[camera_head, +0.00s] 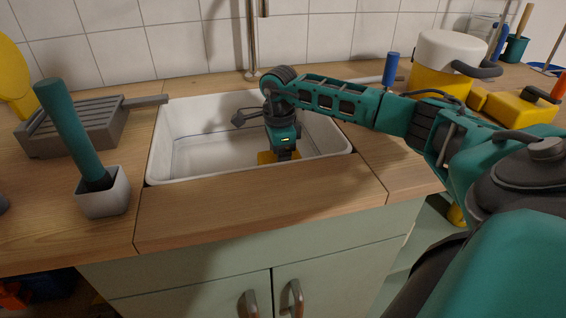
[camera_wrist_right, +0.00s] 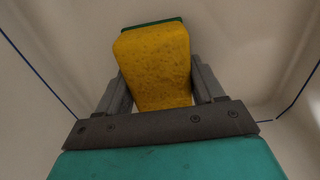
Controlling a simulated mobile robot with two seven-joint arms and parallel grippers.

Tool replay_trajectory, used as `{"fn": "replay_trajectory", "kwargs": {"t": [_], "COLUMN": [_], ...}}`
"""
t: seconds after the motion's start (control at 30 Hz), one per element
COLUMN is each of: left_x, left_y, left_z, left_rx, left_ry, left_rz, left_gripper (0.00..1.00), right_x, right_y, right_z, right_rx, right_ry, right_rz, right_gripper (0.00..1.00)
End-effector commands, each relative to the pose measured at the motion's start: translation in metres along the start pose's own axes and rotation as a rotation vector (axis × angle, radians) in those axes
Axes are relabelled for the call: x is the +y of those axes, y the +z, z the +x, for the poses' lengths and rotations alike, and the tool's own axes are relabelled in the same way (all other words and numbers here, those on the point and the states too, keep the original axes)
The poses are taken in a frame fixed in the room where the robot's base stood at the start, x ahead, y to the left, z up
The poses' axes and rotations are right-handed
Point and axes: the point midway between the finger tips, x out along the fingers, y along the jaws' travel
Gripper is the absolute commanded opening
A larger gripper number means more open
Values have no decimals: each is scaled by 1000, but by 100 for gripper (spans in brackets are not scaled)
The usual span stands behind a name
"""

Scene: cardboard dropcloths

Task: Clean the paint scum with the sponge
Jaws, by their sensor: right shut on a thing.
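My right gripper (camera_head: 283,156) reaches down into the white sink (camera_head: 185,165). It is shut on a yellow sponge with a green layer. In the head view only small yellow parts of the sponge (camera_head: 264,157) show beside the gripper, low in the sink. In the right wrist view the sponge (camera_wrist_right: 156,65) sits between the two fingers of the gripper (camera_wrist_right: 157,88), its far end sticking out past them. The sink's pale inner surface (camera_wrist_right: 240,40) lies behind it. I cannot make out any paint scum. My left gripper is not in view.
A teal-handled brush stands in a grey holder (camera_head: 104,196) left of the sink, by a grey ridged block (camera_head: 75,130). A faucet pipe (camera_head: 252,40) rises behind the sink. A white-and-yellow container (camera_head: 440,55) stands at right. The front counter strip (camera_head: 240,205) is clear.

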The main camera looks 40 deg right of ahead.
Motion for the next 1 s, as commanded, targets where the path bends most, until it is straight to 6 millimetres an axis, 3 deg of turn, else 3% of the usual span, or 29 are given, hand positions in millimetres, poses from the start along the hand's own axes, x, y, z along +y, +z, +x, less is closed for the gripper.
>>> {"fn": "replay_trajectory", "kwargs": {"t": [0.17,0.7,0.87,1.0], "left_x": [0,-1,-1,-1], "left_y": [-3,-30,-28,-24], "left_z": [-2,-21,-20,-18], "left_rx": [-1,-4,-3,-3], "left_ry": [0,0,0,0], "left_rz": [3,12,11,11], "left_gripper": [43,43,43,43], "right_x": [2,76,82,73], "right_y": [-1,-1,0,1], "right_z": [1,0,4,4], "right_rx": [2,3,1,0], "right_ry": [0,4,3,0], "right_rz": [-2,-3,-2,2], "right_gripper": [41,41,41,41]}}
